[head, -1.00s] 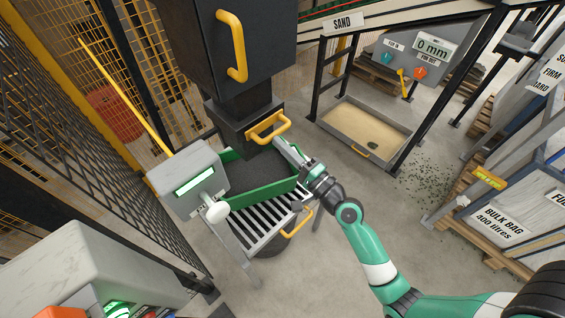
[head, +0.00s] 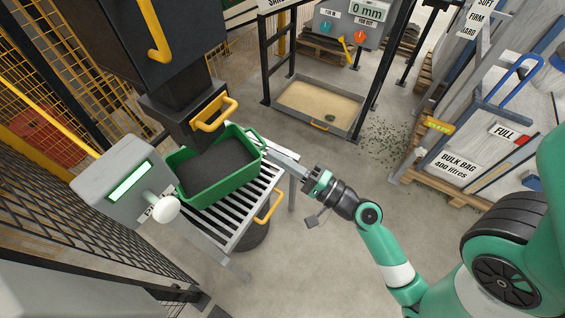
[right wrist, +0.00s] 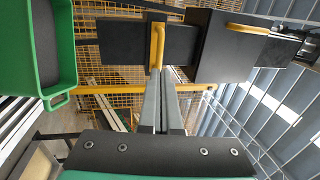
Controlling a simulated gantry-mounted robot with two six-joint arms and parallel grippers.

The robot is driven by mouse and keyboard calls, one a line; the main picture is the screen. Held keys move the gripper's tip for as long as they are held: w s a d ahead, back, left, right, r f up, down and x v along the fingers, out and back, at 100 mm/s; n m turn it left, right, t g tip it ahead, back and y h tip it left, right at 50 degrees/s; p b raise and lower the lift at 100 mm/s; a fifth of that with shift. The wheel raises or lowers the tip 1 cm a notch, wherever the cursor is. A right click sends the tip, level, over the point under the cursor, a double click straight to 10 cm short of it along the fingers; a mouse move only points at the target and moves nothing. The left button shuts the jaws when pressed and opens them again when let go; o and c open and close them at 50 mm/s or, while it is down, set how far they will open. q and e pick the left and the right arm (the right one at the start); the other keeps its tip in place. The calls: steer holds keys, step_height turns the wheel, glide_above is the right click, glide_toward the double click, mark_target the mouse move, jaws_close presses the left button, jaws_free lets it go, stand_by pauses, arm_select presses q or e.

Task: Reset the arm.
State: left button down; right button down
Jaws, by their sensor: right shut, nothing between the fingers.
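My right gripper (head: 266,147) comes in from the lower right in the head view. Its long grey fingers are shut with nothing between them, and they also show in the right wrist view (right wrist: 161,75). The fingertips are close to the right end of a green bin (head: 220,186); I cannot tell if they touch it. A yellow handle (head: 213,113) on the dark chute is up and left of the fingertips, apart from them in the head view. In the right wrist view the handle (right wrist: 157,45) shows beyond the fingertips. My left gripper is not in view.
The green bin holds dark material and sits on a slatted stand (head: 236,232). A grey box with a lit green display (head: 130,184) stands left of it. A sand tray (head: 320,108) and bulk bag racks (head: 452,165) stand behind and right.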

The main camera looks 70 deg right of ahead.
steer(key=shift+s+a, duration=0.1)
steer(key=shift+s, duration=0.4)
